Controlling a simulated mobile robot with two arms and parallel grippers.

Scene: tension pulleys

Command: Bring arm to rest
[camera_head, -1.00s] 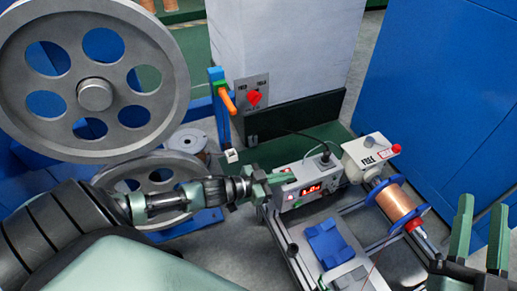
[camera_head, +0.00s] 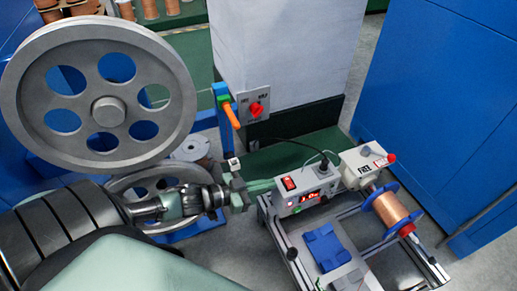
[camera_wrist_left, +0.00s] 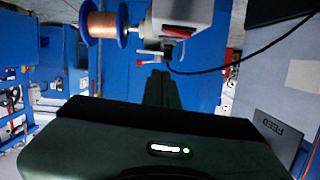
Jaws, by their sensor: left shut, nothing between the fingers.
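My left arm comes in from the left in the head view. Its green gripper (camera_head: 268,185) is shut and empty, beside the left end of the grey control box (camera_head: 308,192) with a lit red display. In the left wrist view the dark gripper fingers (camera_wrist_left: 160,90) are together with nothing between them. Whether the fingertips touch the box cannot be told. My right gripper is out of view.
A copper spool (camera_head: 391,211) with blue flanges sits right of the box, by a white motor housing (camera_head: 363,167). A blue block (camera_head: 327,248) lies on the rail frame. Large grey pulley wheels (camera_head: 70,85) stand at left. An orange lever (camera_head: 231,116) is behind the gripper.

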